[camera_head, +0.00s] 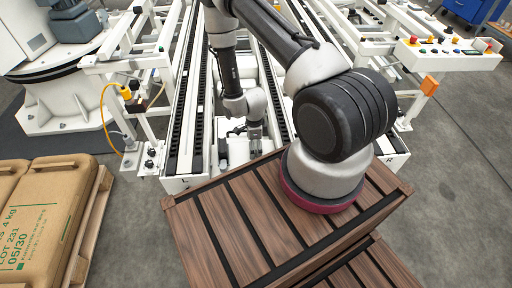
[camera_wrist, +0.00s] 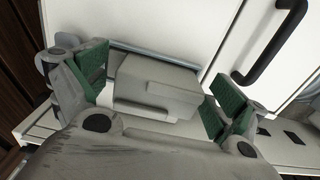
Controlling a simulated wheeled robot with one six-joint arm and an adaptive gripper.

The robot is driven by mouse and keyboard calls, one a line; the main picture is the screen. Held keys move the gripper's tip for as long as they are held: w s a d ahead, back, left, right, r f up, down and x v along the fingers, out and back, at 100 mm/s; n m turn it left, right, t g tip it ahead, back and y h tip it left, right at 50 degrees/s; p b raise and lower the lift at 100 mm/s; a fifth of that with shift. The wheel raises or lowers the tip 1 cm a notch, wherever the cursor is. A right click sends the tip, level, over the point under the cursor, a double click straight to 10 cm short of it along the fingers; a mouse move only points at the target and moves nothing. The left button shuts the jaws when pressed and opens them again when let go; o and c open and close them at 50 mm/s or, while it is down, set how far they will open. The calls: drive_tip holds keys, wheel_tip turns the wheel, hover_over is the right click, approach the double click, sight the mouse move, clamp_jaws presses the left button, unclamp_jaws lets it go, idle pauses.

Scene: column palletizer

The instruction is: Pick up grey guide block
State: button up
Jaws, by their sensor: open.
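In the wrist view the grey guide block (camera_wrist: 155,85), a light grey stepped block, lies between the two green-padded fingers of my gripper (camera_wrist: 160,80). The fingers stand apart on its left and right, with a gap visible on the right side. The left pad is close to the block's edge; I cannot tell whether it touches. The near end of the block is partly hidden by my gripper's body. In the head view my gripper (camera_head: 255,134) is low between the conveyor rails, and I cannot make out the block there.
A white panel with a black handle (camera_wrist: 275,45) lies beside the block. In the head view, conveyor rails (camera_head: 180,125) flank my gripper. A brown slatted wooden crate (camera_head: 240,225) stands in front, and brown sacks (camera_head: 35,215) lie on a pallet at left. Grey floor is clear at right.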

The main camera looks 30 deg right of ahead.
drive_tip(key=c, duration=1.1)
